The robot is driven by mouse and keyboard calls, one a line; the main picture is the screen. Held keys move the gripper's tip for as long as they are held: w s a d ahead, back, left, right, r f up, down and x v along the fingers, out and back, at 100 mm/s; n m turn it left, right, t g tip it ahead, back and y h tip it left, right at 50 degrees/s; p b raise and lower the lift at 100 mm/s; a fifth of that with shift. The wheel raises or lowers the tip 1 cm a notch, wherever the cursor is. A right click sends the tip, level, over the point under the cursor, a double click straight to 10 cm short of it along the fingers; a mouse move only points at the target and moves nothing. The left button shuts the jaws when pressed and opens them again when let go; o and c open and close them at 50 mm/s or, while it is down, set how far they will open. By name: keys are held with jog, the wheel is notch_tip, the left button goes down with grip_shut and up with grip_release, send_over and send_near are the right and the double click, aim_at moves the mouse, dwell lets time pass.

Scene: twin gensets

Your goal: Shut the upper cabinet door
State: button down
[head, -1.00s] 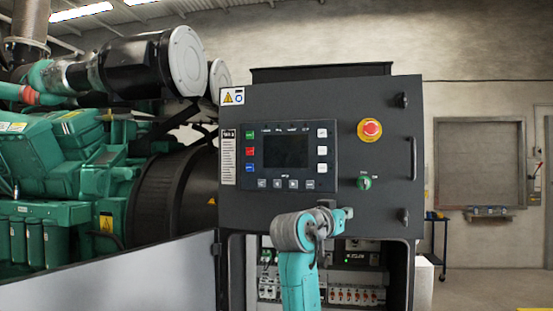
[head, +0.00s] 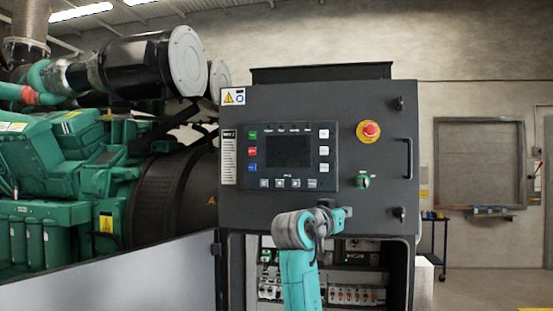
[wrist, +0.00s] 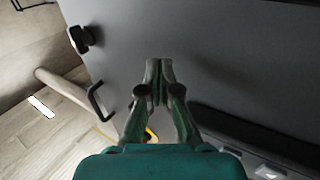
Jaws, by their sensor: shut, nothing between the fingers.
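The upper cabinet door (head: 385,105) is the dark panel with a screen, coloured buttons and a red emergency stop. Its face is turned to me, almost in line with the cabinet front; any remaining gap is too small to judge. Its handle (head: 409,158) and two latches (head: 401,213) are on the right side. In the wrist view, my gripper (wrist: 158,65) is shut and empty, its tips at the bare lower right part of the door face (wrist: 230,50), apparently touching it. In the head view, my arm hides the fingertips.
Below, the open lower compartment (head: 360,295) shows breakers and wiring. Its grey door (head: 120,275) is swung out to the left. A green genset (head: 60,165) stands at the left. A small cart (head: 435,235) and bare floor are at the right.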

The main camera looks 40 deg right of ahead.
jog(key=s+a, duration=0.1)
jog(key=a, duration=0.6)
dwell(0.3)
jog(key=shift+a, duration=0.1)
dwell(0.3)
